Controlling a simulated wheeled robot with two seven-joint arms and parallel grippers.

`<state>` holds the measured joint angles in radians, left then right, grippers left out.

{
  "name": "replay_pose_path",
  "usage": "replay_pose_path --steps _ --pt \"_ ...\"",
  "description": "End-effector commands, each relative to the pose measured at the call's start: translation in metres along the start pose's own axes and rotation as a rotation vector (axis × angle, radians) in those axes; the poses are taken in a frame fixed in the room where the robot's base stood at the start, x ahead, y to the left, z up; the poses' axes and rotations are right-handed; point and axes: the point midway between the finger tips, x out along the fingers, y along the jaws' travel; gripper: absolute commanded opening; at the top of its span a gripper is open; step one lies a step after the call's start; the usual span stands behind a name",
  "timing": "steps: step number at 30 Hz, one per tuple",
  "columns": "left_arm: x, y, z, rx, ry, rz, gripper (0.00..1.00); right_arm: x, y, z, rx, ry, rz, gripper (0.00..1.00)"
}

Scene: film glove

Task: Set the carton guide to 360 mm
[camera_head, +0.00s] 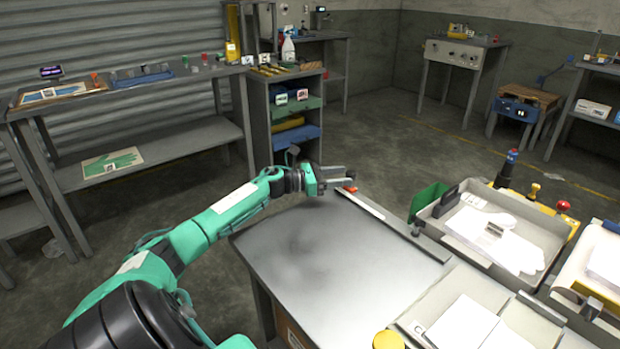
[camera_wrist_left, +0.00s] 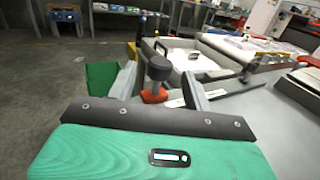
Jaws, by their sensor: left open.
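The carton guide's slider shows in the left wrist view as a black knob (camera_wrist_left: 158,67) on a red base (camera_wrist_left: 154,96). A bit of red also shows in the head view (camera_head: 350,188), at the far end of a pale rail strip (camera_head: 363,203) along the bench's far edge. My left gripper (camera_head: 343,178) is open at that end. In the left wrist view its two fingers stand either side of the knob, with gaps visible. I cannot tell how far the fingers reach around it. The scale's numbers are too small to read. My right gripper is not in view.
The grey bench top (camera_head: 330,255) is bare in front of the rail. A green panel (camera_head: 427,202) and a grey tray (camera_head: 437,222) with white gloves stand right of the rail. A yellow round cap (camera_head: 388,340) is at the near edge. A drawer cabinet (camera_head: 262,105) stands behind.

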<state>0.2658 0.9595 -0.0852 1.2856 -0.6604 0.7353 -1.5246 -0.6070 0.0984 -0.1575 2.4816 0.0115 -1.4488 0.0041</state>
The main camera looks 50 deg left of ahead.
Motion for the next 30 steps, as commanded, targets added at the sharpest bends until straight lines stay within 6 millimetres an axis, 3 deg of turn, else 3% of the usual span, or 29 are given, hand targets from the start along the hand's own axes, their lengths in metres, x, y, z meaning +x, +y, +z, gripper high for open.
replay_pose_path --steps 18,30 --pt "-0.086 0.000 -0.001 -0.001 0.003 0.002 0.51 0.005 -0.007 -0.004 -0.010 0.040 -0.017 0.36" --pt "-0.101 0.000 0.000 0.000 0.000 0.000 0.51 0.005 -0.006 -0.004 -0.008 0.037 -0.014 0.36"
